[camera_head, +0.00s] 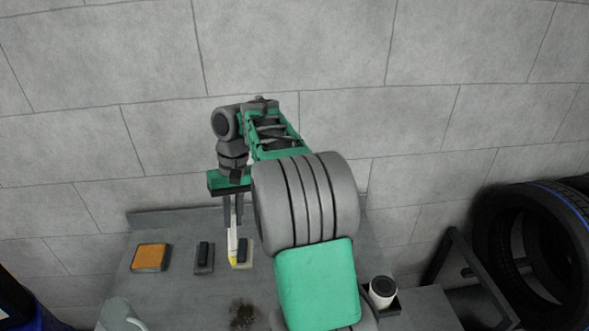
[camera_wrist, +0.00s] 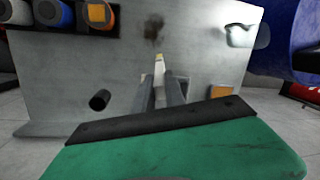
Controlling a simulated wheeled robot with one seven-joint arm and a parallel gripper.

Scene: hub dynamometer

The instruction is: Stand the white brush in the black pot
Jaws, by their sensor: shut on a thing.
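The white brush (camera_head: 232,240) hangs below my gripper (camera_head: 232,212), roughly upright, with its yellow end down. My gripper is shut on it, above the grey bench. In the wrist view the brush (camera_wrist: 159,67) shows between the fingertips of my gripper (camera_wrist: 160,88), its yellow end pointing away from me. A small black cylinder (camera_wrist: 99,100), which looks like the black pot, is on the bench to the left of the fingers in the wrist view, apart from the brush. My arm seems to hide it in the head view.
A white can (camera_head: 382,291) sits in a holder at right. A wall stands behind.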

